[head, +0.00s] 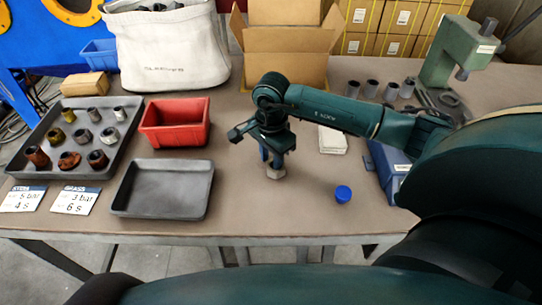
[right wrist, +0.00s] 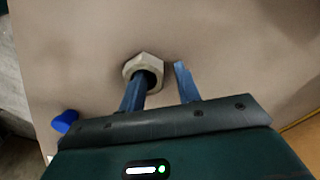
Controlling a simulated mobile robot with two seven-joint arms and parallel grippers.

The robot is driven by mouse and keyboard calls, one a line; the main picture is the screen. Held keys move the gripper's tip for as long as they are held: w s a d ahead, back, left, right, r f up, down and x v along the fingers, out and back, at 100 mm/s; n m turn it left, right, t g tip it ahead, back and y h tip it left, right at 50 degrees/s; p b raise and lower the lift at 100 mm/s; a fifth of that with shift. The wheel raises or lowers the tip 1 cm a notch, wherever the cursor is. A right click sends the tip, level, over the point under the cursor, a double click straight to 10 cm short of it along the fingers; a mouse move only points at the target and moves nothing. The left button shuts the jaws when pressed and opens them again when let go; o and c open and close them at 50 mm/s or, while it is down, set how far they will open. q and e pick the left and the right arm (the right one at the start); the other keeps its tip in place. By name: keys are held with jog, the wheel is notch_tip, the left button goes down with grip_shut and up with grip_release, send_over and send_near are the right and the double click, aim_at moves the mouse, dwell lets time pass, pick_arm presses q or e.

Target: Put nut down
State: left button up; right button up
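The pale metal hex nut (head: 275,172) is at the table surface, right below the fingers of my right gripper (head: 269,156). In the right wrist view the nut (right wrist: 143,69) shows its dark hole and sits at the tip of the left-hand blue finger. A gap separates the nut from the other blue finger, so my right gripper (right wrist: 157,78) is open. I cannot tell whether the left-hand finger touches the nut. My left gripper is not in view.
A blue cap (head: 343,194) stands right of the nut. To the left are an empty grey tray (head: 124,202), a red bin (head: 148,123) and a dark tray (head: 47,165) of several fittings. A white pad (head: 332,140) lies behind right. Bare table surrounds the nut.

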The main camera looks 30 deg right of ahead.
aim_at(271, 160)
notch_tip(271, 160, up, 12)
jog(key=shift+r, duration=0.2)
dwell(0.4)
dwell(0.5)
